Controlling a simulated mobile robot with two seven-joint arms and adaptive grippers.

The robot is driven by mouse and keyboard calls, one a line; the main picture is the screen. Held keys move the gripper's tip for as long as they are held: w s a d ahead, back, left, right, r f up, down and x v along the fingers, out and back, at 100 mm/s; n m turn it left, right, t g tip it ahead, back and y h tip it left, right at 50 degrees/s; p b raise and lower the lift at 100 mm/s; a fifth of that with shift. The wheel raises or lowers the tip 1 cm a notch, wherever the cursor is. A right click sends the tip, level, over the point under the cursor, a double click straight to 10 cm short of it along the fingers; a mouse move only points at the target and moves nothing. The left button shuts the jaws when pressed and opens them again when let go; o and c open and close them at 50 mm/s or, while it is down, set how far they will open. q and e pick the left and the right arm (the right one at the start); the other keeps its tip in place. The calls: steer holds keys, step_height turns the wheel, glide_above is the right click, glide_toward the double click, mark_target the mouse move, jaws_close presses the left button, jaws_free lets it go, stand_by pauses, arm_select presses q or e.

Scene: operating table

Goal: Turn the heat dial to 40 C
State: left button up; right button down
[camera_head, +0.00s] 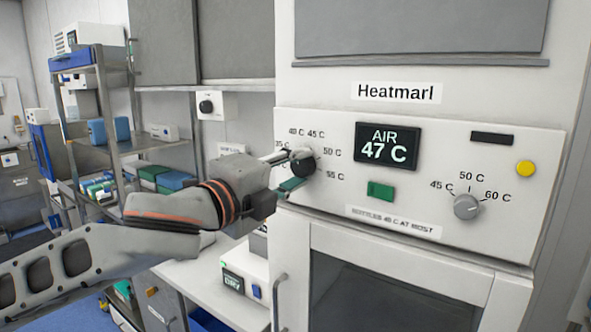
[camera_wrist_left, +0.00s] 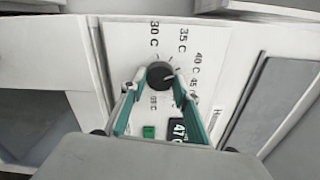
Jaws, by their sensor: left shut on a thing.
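The black heat dial (camera_head: 309,167) sits on the left of the white Heatmarl cabinet's front panel (camera_head: 330,132), with temperature marks around it, 35 C to 55 C readable in the head view. My left gripper (camera_head: 296,167) is shut on this dial, one finger on each side. In the left wrist view, the dial (camera_wrist_left: 159,74) lies between the teal fingertips of the gripper (camera_wrist_left: 158,88), with 30 C, 35 C and 40 C marks beside it. I cannot tell surely which mark its pointer faces. The display (camera_head: 387,148) reads AIR 47 C. My right gripper is not in view.
A second, grey dial (camera_head: 467,206) marked 45 C, 50 C and 60 C is on the panel's right, below a yellow button (camera_head: 525,168). A green button (camera_head: 381,190) is under the display. A label (camera_head: 393,221) reads bottles 40 C at most. Shelves (camera_head: 140,145) stand at left.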

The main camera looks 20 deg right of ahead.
arm_select(q)
steer(key=o, duration=1.1)
steer(key=v, duration=1.2)
